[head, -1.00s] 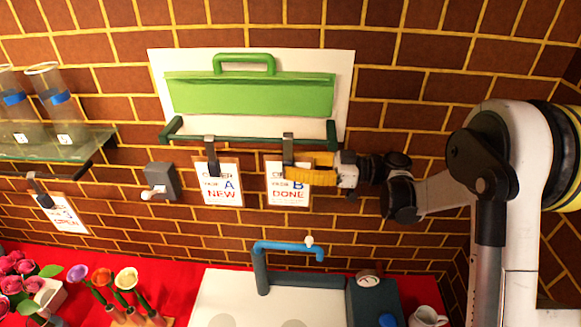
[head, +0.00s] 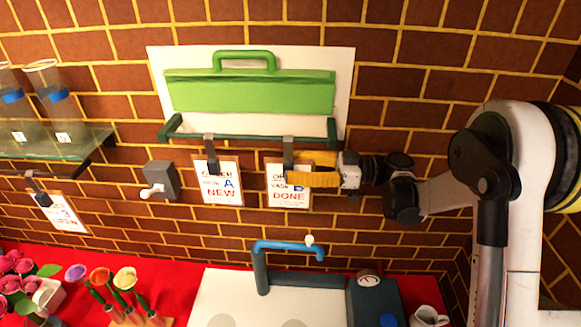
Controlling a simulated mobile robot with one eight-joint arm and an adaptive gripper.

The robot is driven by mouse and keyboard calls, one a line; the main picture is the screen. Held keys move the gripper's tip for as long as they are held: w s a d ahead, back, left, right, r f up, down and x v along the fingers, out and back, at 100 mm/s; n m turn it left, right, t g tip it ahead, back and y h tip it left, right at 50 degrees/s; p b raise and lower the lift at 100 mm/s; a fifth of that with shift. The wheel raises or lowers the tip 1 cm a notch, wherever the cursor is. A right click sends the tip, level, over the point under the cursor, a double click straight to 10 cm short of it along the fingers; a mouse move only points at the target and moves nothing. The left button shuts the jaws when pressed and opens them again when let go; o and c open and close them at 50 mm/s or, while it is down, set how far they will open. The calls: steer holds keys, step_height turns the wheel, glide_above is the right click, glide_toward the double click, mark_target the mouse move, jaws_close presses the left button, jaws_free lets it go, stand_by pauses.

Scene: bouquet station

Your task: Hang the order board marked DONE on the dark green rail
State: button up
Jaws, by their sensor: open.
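The DONE order board (head: 289,198) hangs by its dark hook (head: 289,148) at the dark green rail (head: 240,138), right of the middle, in the head view. The board looks upright, with its face toward the camera. My gripper (head: 292,172) reaches in from the right with yellow fingers across the upper part of the board. The fingers are open beside the hook's lower end; whether they touch it cannot be told. The NEW order board (head: 221,190) hangs from the same rail to the left.
A bright green panel (head: 250,93) with a handle is above the rail. A grey switch box (head: 160,180) is on the wall at left. Another board (head: 65,213) hangs below the glass shelf (head: 40,142). A blue tap (head: 285,246) stands below.

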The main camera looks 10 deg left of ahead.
steer(key=d, duration=1.1)
steer(key=s+d+f+m+t+h+b, duration=0.1)
steer(key=s+f+m+t+h+b, duration=0.3)
steer(key=s+f+m+h+b, duration=0.65)
steer(key=s+d+f+m+t+h+b, duration=0.4)
steer(key=s+d+f+m+h+b, duration=0.3)
steer(key=s+d+f+b, duration=0.4)
steer(key=d+f+m+b, duration=0.1)
steer(key=d+f+b, duration=0.1)
steer(key=d+f, duration=0.1)
steer(key=shift+s+f+b, duration=0.3)
steer(key=shift+s+f, duration=0.1)
steer(key=shift+f, duration=0.3)
steer(key=shift+h, duration=0.25)
